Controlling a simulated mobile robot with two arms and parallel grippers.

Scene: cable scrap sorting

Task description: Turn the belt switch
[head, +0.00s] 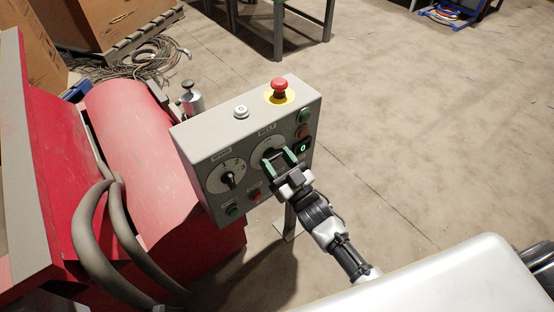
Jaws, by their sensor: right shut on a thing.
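The grey control box (192,139) stands on a post in the middle of the head view. The belt switch (261,150) is a dial with a white round plate on its front face, at the right, under a label. My right gripper (279,161) has green fingertips and is shut on the belt switch knob. The fingers hide most of the knob, so its pointing direction cannot be told. A second dial (228,177) with a black knob sits to the left on the same face. My left gripper is not in view.
A red emergency button (279,88) and a white button (240,111) sit on top of the box. Green and red buttons (255,196) lie below the dials. A red machine (140,150) with thick hoses stands at left. Floor at right is open.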

